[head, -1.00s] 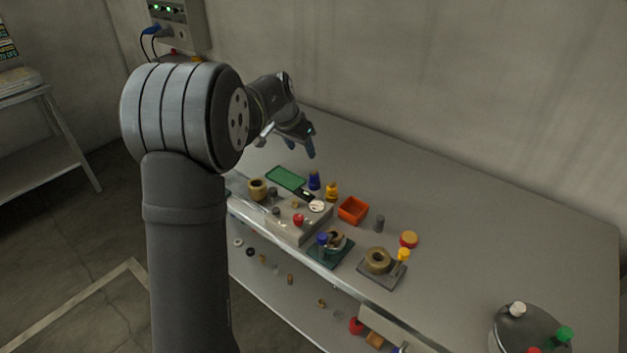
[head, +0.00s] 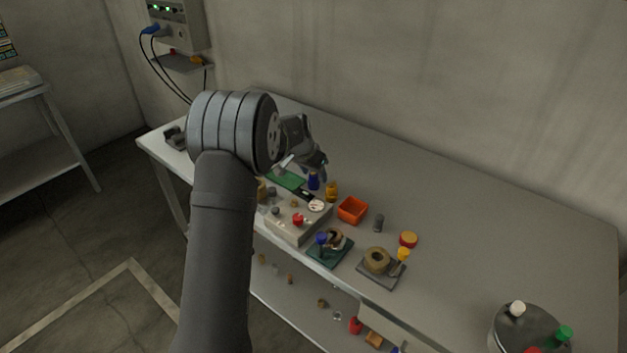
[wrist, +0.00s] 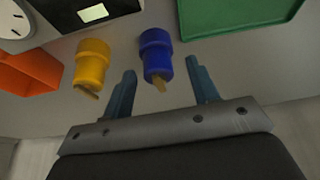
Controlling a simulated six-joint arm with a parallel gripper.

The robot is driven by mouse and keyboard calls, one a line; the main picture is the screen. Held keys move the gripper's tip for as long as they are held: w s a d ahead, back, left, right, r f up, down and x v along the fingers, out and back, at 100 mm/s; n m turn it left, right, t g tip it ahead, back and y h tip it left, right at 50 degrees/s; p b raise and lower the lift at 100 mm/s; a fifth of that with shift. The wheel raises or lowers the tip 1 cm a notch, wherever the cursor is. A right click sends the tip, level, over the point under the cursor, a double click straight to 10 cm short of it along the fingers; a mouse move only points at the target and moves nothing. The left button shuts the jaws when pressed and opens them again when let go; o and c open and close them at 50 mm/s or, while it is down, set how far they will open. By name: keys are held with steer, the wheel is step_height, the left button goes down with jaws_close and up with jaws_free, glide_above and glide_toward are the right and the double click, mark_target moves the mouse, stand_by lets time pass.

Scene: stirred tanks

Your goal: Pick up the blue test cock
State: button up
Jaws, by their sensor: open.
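The blue test cock (wrist: 156,52) shows in the wrist view as a short blue cylinder with a wider end and a small tan stem, between and just beyond my fingertips. It stands on the bench in the head view (head: 314,182), close under my gripper. My gripper (wrist: 163,78) is open, with one blue-grey finger on each side of the cock's near end. I cannot tell whether either finger touches it. In the head view my gripper (head: 310,170) is partly hidden by my arm.
A yellow cock (wrist: 92,62) lies close left of my left finger in the wrist view. A green tray (wrist: 240,15) is at upper right, an orange bin (wrist: 25,75) at left. A grey box (head: 297,222) with a red knob stands nearer the bench front. The bench's back right is clear.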

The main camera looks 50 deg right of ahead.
steer(key=c, duration=1.1)
steer(key=shift+r, duration=0.1)
steer(key=shift+r, duration=0.6)
step_height(320, 180, up, 3)
steer(key=shift+f, duration=0.15)
steer(key=s+r, duration=0.7)
steer(key=s, duration=0.4)
steer(key=w+a+r+n+t, duration=0.1)
steer(key=w+a+n, duration=0.4)
steer(key=a, duration=0.8)
steer(key=shift+w+r+n+t, duration=0.35)
steer(key=shift+w+t, duration=0.25)
steer(key=shift+w, duration=0.65)
